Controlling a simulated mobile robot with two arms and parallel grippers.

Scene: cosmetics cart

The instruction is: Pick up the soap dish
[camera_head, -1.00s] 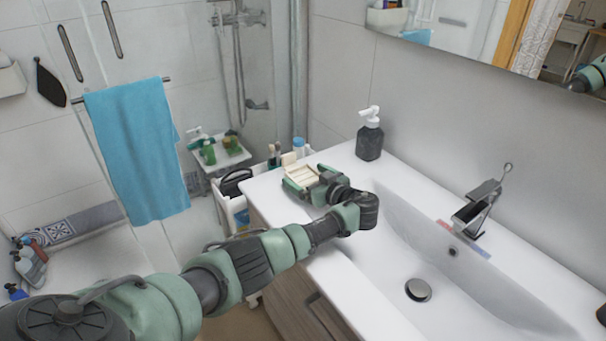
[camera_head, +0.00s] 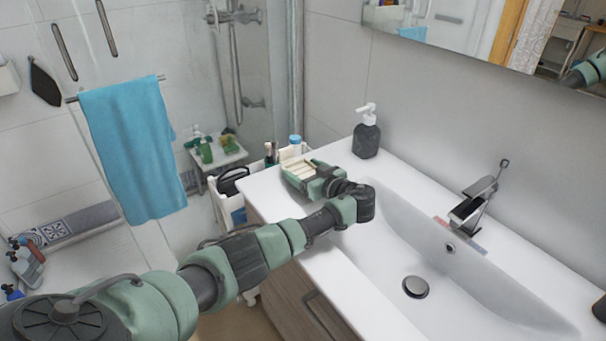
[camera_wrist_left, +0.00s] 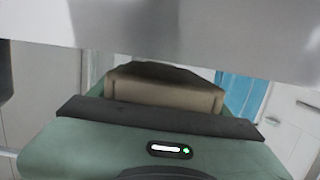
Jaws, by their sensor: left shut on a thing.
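The soap dish (camera_head: 301,169), a beige ribbed piece, is at the far left corner of the white washbasin counter (camera_head: 262,188). My left gripper (camera_head: 298,175) reaches across the basin's left side and is shut on the dish, with its green jaws around it. In the left wrist view, a beige-brown block-like part of the dish (camera_wrist_left: 165,95) shows beyond the green gripper body; the fingertips are not clear there. I cannot tell how far the dish is above the counter. My right gripper is not in view.
A dark soap dispenser (camera_head: 367,138) stands on the counter behind and right of the dish. The faucet (camera_head: 474,204) and open basin lie to the right. A white cart (camera_head: 228,206) with bottles stands beyond the counter's left edge. A blue towel (camera_head: 131,150) hangs at left.

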